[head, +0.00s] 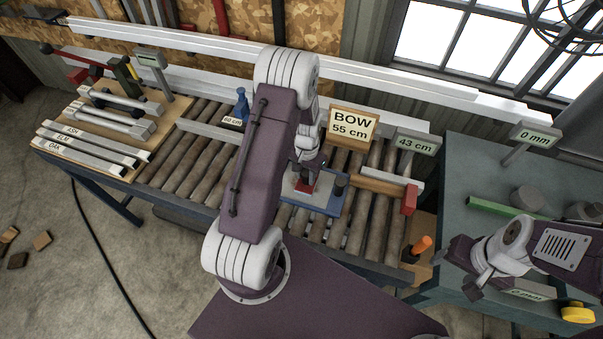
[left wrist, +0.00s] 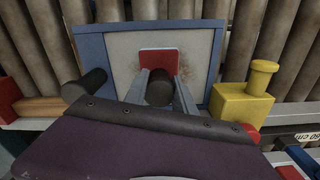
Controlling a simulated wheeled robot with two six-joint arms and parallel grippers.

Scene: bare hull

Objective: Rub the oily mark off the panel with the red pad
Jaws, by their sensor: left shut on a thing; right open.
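The panel (head: 289,185) is a pale plate in a blue frame on the roller bench; in the left wrist view the panel (left wrist: 122,55) fills the middle. The red pad (head: 304,187) is on the panel; it also shows in the left wrist view (left wrist: 160,55). My left gripper (head: 306,176) is shut on the pad's dark round knob (left wrist: 160,92). A faint brownish mark (left wrist: 190,88) seems to show on the panel beside the pad; the pad and fingers hide part of the area. My right gripper (head: 474,281) is open and empty at the right, far from the panel.
A yellow block (left wrist: 244,104) is close to the panel's right edge in the left wrist view. A grey-green table (head: 460,170) is at the right. Labelled bars (head: 95,150) lie at the left.

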